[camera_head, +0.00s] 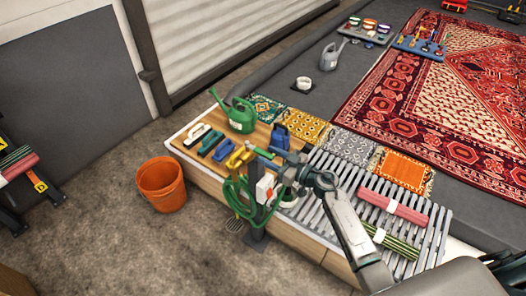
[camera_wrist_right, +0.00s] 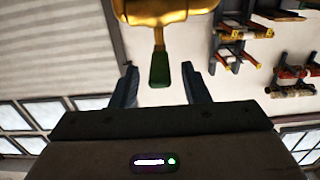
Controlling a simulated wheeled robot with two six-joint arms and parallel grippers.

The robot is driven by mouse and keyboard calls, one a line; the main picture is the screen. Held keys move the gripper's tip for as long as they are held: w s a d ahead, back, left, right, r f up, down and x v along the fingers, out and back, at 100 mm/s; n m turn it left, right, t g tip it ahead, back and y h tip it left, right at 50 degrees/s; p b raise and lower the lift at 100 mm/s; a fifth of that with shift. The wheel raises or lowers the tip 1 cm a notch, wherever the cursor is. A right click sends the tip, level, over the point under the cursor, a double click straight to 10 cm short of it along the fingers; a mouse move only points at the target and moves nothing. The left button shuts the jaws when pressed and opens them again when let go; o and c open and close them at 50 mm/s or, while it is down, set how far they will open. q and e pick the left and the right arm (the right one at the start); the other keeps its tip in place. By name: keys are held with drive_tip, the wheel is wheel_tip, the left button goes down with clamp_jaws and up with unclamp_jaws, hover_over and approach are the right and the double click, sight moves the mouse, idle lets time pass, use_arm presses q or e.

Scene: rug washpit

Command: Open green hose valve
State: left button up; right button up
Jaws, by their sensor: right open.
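A brass valve (camera_head: 240,157) with a green handle (camera_head: 262,152) sits at the top of a dark post, with a looped green hose (camera_head: 233,190) hanging below it. My right gripper (camera_head: 282,163) is beside the valve on its right side. In the right wrist view the open fingers (camera_wrist_right: 160,88) stand on both sides of the green handle (camera_wrist_right: 160,70), with gaps to each finger. The brass body (camera_wrist_right: 165,10) lies beyond the fingertips. My left gripper is not in view.
A wooden bench with brushes, a green watering can (camera_head: 241,115) and small rugs stands behind the valve. Rolled red (camera_head: 393,207) and green textiles lie on a slatted rack (camera_head: 435,225) at right. An orange bucket (camera_head: 162,184) stands on the floor at left, with open floor around it.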

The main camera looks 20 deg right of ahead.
sight(259, 150)
drive_tip(key=shift+x, duration=1.05)
drive_tip(key=shift+w+a, duration=0.2)
drive_tip(key=shift+w, duration=0.1)
drive_tip(key=shift+c, duration=0.4)
drive_tip(key=c, duration=0.7)
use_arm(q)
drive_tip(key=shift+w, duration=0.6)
use_arm(e)
clamp_jaws()
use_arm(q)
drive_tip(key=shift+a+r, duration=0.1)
